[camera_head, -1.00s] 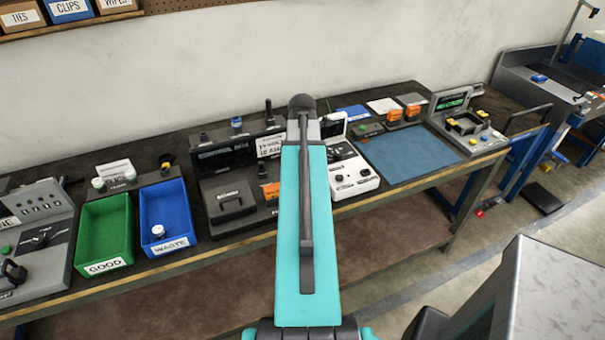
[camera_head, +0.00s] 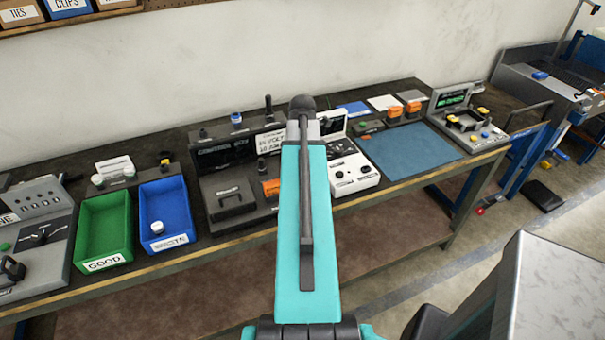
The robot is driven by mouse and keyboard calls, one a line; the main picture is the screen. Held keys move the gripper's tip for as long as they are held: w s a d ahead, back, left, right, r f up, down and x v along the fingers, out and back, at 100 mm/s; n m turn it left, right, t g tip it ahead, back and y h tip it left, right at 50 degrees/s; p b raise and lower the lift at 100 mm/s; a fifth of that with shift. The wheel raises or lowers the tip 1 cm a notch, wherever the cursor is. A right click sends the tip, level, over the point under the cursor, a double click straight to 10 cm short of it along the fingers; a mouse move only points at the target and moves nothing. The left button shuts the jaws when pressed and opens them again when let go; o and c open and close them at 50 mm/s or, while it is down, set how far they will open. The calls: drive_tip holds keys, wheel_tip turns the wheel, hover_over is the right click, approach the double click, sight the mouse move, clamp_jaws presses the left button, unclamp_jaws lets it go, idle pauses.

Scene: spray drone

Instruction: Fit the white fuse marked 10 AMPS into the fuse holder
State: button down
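My teal arm link (camera_head: 304,230) stands upright in the middle of the view. My gripper does not show, so its state cannot be seen. A small rack (camera_head: 114,172) behind the green bin carries white round-ended pieces (camera_head: 98,180) that may be fuses; no 10 AMPS marking on them is legible. One white cylindrical piece (camera_head: 158,228) stands in the blue bin (camera_head: 165,200) labelled WASTE. A dark control unit (camera_head: 228,160) has a white sign (camera_head: 270,142) with lettering that seems to give volts and amps. I cannot tell which part is the fuse holder.
A long workbench (camera_head: 390,188) runs along the wall. The green bin (camera_head: 104,228) labelled GOOD looks empty. A grey panel (camera_head: 40,225) stands at far left. A white instrument (camera_head: 352,172), a clear blue mat (camera_head: 410,150) and a grey display station (camera_head: 468,120) lie right of my arm.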

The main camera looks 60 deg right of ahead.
drive_tip(key=shift+f, duration=0.45)
drive_tip(key=c, duration=1.4)
unclamp_jaws()
drive_tip(key=shift+o, duration=0.2)
drive_tip(key=shift+r, duration=0.15)
wheel_tip(320, 180, up, 14)
drive_tip(key=b, duration=0.3)
drive_tip(key=shift+f+b, duration=0.25)
drive_tip(key=shift+b, duration=0.05)
